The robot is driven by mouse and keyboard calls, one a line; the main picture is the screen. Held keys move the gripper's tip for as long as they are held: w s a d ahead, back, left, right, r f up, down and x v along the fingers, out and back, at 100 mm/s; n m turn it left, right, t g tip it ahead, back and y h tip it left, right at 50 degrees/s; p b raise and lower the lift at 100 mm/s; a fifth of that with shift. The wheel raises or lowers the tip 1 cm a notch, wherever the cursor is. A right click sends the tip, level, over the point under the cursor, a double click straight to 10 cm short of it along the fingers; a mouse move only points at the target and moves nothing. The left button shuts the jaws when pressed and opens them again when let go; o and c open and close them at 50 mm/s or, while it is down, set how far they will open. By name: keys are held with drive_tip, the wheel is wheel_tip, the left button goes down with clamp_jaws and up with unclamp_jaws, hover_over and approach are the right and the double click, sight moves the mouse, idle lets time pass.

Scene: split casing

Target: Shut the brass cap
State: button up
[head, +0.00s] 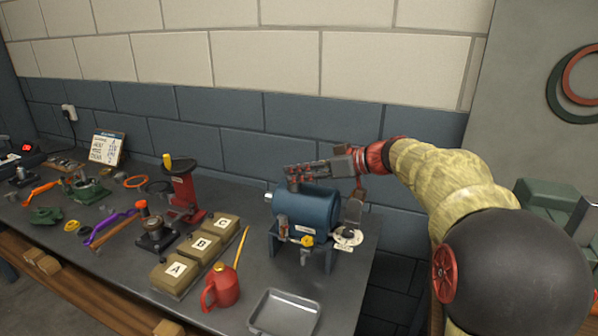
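A blue cylindrical casing (305,212) lies sideways on a dark stand near the right end of the bench. A small yellow, brass-like round part (307,241) is on its lower front side; I cannot tell for sure whether this is the brass cap, or whether it is open. My gripper (291,173) reaches in from the right, pointing left just above the casing's top. A dark piece shows below its fingertips at the casing's top left; I cannot tell whether they touch it. The finger gap is too small to read.
A metal tray (285,313) and a red oil can (221,288) stand in front. Boxes lettered A (176,270), B (200,246) and C (222,226) are to the left. A red press (183,187) and several tools stand farther left. The wall is close behind.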

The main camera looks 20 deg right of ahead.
drive_tip(key=shift+a, duration=0.1)
drive_tip(key=shift+s, duration=0.1)
drive_tip(key=v, duration=1.2)
idle(0.4)
